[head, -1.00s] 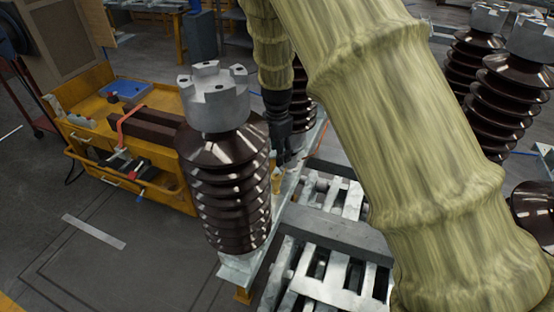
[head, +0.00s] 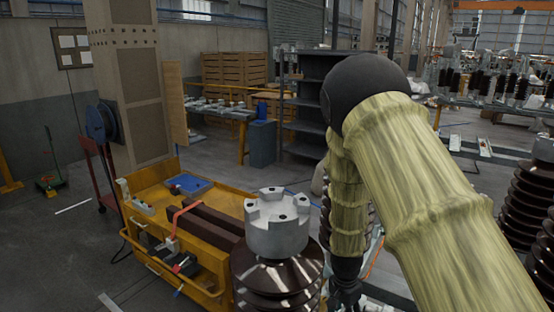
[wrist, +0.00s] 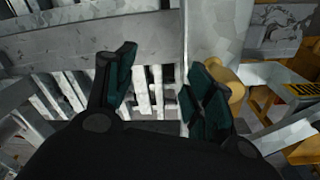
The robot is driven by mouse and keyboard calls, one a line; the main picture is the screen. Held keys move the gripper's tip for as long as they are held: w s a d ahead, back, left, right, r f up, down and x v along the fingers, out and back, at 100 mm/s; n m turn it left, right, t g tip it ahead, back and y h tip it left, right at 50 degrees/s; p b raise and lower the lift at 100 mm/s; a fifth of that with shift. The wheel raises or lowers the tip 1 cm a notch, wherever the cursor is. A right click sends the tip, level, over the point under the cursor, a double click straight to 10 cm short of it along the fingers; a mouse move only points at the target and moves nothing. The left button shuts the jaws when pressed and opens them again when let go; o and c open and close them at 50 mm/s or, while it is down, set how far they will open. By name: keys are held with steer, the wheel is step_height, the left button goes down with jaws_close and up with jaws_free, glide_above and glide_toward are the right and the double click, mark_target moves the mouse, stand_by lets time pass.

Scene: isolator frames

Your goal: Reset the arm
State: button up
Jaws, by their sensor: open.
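My arm, in a yellowish sleeve, fills the right middle of the head view, bent at a dark elbow joint, with its far part hanging down. My gripper (head: 345,296) is at the bottom of the head view, just right of the nearest brown ribbed insulator (head: 277,282) with its grey metal cap (head: 277,224). In the wrist view my gripper (wrist: 160,92) has its two dark green-padded fingers apart with nothing between them. Below them are pale metal bars (wrist: 150,45) and slats of a frame.
A yellow cart (head: 150,205) with a blue tray (head: 186,183) and brown bars stands left. More insulators (head: 525,205) stand close at the right. A dark shelf (head: 310,100) and wooden crates (head: 232,75) are farther back. Grey floor (head: 60,245) is open at the left.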

steer(key=s+f, duration=0.2)
steer(key=s+d+f+n, duration=0.1)
steer(key=s+f, duration=0.1)
steer(key=s+d+f+n, duration=0.1)
steer(key=s+f, duration=0.1)
steer(key=s, duration=0.1)
steer(key=shift+d+p, duration=0.2)
steer(key=shift+p, duration=0.2)
steer(key=s+f+n+p, duration=0.1)
steer(key=s+f+n, duration=0.1)
steer(key=s, duration=0.8)
steer(key=s+f+n+p, duration=0.1)
steer(key=s+n, duration=0.3)
steer(key=s, duration=0.6)
steer(key=s+f+n+p, duration=0.1)
steer(key=s+f, duration=0.3)
steer(key=s, duration=0.6)
steer(key=shift+s+n+y, duration=0.4)
steer(key=shift+n, duration=0.5)
steer(key=shift+f, duration=0.1)
